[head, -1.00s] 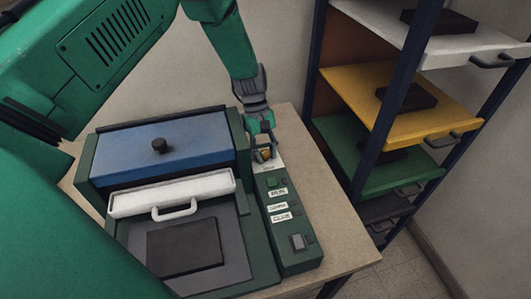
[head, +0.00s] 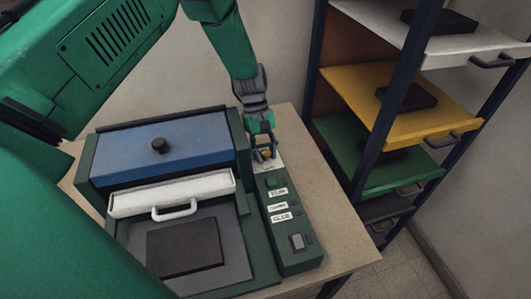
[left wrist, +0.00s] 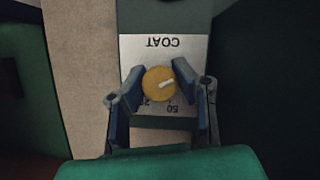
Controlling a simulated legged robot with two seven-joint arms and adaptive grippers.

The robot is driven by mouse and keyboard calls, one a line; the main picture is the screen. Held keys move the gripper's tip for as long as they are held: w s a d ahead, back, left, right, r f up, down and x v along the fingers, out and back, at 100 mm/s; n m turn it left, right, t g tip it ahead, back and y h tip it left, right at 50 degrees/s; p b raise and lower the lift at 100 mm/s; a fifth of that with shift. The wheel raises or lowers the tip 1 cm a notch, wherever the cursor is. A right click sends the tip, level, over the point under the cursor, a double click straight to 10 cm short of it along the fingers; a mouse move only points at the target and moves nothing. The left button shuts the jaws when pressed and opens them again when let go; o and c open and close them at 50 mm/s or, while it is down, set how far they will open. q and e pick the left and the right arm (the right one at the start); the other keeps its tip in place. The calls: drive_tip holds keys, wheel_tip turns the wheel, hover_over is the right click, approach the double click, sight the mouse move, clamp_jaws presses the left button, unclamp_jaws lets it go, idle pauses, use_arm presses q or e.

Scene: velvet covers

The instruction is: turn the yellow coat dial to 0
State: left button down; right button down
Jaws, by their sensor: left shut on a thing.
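The yellow coat dial (left wrist: 159,84) sits on a pale plate (left wrist: 132,48) marked COAT, which reads upside down in the left wrist view. My left gripper (left wrist: 158,82) is shut on the dial, one finger on each side. In the head view the left gripper (head: 264,154) reaches down to the dial (head: 267,154) at the far end of the control panel. My right gripper is not in view.
The green control panel (head: 294,258) has labelled buttons and a grey switch (head: 297,241). Left of it stands a machine with a blue lid (head: 190,142), a white handled bar (head: 205,189) and a dark block (head: 185,246). A rack with coloured shelves (head: 355,88) stands right.

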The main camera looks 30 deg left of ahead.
use_arm(q)
drive_tip(key=shift+w, duration=0.1)
drive_tip(key=c, duration=1.2)
unclamp_jaws()
drive_tip(key=shift+d, duration=0.1)
drive_tip(key=v, duration=0.7)
drive_tip(key=shift+w+r, duration=0.1)
drive_tip(key=shift+r, duration=0.05)
